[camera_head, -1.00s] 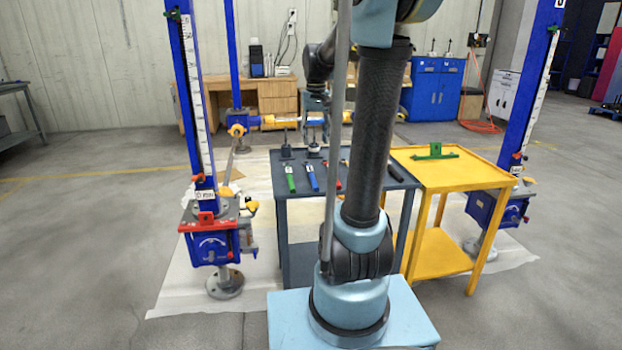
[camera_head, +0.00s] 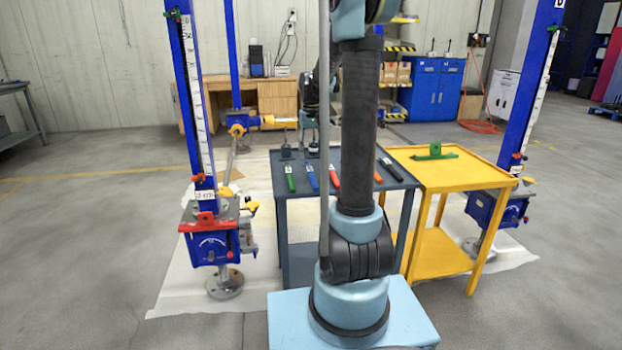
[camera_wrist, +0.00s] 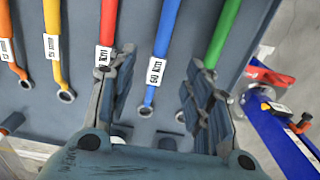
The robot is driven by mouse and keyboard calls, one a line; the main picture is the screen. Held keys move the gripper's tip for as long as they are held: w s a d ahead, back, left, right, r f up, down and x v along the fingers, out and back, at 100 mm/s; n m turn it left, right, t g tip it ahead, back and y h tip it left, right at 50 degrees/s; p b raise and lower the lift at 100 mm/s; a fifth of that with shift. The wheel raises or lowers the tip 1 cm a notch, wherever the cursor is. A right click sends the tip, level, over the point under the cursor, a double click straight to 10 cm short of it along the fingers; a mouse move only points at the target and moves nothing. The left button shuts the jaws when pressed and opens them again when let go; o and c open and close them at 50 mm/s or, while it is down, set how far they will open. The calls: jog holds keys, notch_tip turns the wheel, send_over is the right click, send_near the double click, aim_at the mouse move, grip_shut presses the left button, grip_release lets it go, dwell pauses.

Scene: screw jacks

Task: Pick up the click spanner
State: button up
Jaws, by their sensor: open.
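Several colour-handled spanners lie in a row on the dark grey table (camera_head: 345,156). In the wrist view they are orange (camera_wrist: 5,25), yellow (camera_wrist: 52,20), red (camera_wrist: 109,22), blue (camera_wrist: 165,30) and green (camera_wrist: 226,22), with white labels and ring ends. A black-handled tool (camera_head: 391,169) lies at the table's right in the head view. I cannot tell which is the click spanner. My gripper (camera_wrist: 162,62) is open and empty above the table, fingers apart over the red-to-green stretch, with the blue spanner showing between them. In the head view my arm hides part of the row.
A yellow cart (camera_head: 450,173) with a green part (camera_head: 435,153) stands against the table's right side. Blue screw-jack columns stand at left (camera_head: 209,245) and right (camera_head: 497,207). Small dark upright items (camera_head: 286,149) stand at the table's back.

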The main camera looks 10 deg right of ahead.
aim_at(311, 172)
jog(key=shift+f, duration=4.55)
grip_shut()
